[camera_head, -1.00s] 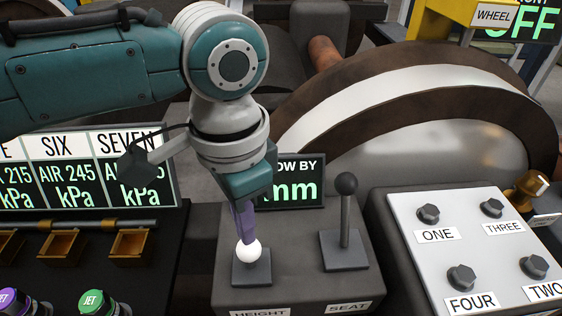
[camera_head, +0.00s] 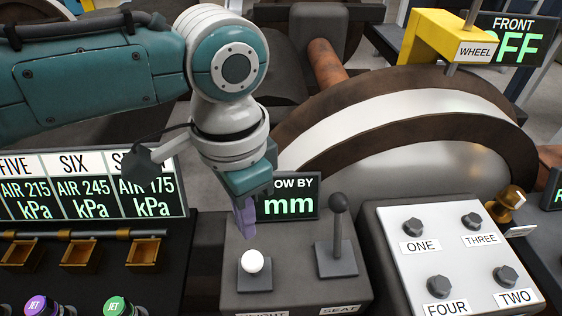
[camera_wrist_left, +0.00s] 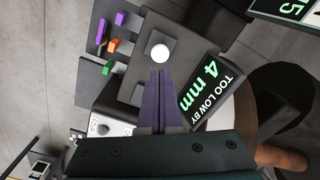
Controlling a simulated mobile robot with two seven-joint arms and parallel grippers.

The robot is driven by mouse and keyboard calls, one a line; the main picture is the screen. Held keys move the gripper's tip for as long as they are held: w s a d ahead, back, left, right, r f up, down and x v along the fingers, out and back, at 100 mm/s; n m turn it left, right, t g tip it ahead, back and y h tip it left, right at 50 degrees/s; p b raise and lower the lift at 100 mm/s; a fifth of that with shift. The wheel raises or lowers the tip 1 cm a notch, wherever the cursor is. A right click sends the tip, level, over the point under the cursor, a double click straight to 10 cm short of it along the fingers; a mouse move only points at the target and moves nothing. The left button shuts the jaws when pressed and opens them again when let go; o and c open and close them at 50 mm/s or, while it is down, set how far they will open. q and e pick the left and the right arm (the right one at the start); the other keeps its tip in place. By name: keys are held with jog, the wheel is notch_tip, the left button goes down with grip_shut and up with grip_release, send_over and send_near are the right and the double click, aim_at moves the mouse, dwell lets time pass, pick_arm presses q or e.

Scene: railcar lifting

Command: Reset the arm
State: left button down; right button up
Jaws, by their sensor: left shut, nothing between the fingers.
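My left gripper (camera_head: 246,226) comes down from my teal and grey left arm over the lever console in the head view. Its purple fingers are shut and empty, their tips just above and behind a white-knobbed lever (camera_head: 252,261) on a square dark base, apart from it in the head view. In the left wrist view the shut fingers (camera_wrist_left: 157,72) point toward the white knob (camera_wrist_left: 160,53). A second lever with a dark knob, marked SEAT (camera_head: 338,203), stands upright to the right. My right gripper is not in view.
A display (camera_wrist_left: 208,92) reads "TOO LOW BY 4 mm". A large wheel (camera_head: 420,110) stands behind the console. A panel (camera_head: 385,230) with knobs ONE to FOUR is at right. Air-pressure displays (camera_head: 85,185) and small bins are at left. A yellow block marked WHEEL (camera_head: 440,38) is at the back.

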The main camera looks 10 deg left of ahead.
pick_arm(q)
jog(key=shift+s+d, duration=0.1)
jog(key=s+d+r+n+t+h+p, duration=0.1)
jog(key=s+d+r+h+p, duration=0.3)
jog(key=s+d+r+p, duration=0.4)
jog(key=s+a+r+n+t+y+p, duration=0.1)
jog(key=s+a+r+n+y+p, duration=0.2)
jog(key=a, duration=0.5)
jog(key=s+a+r+n+t+p, duration=0.1)
jog(key=s+a+r+n+t, duration=0.15)
jog(key=s+a+r, duration=0.4)
notch_tip(320, 180, up, 37)
jog(key=w+a+p, duration=0.1)
jog(key=p, duration=3.7)
jog(key=shift+w+a+g+y, duration=0.15)
jog(key=shift+a+g+y, duration=0.25)
jog(key=shift+g, duration=0.05)
jog(key=shift+f, duration=0.1)
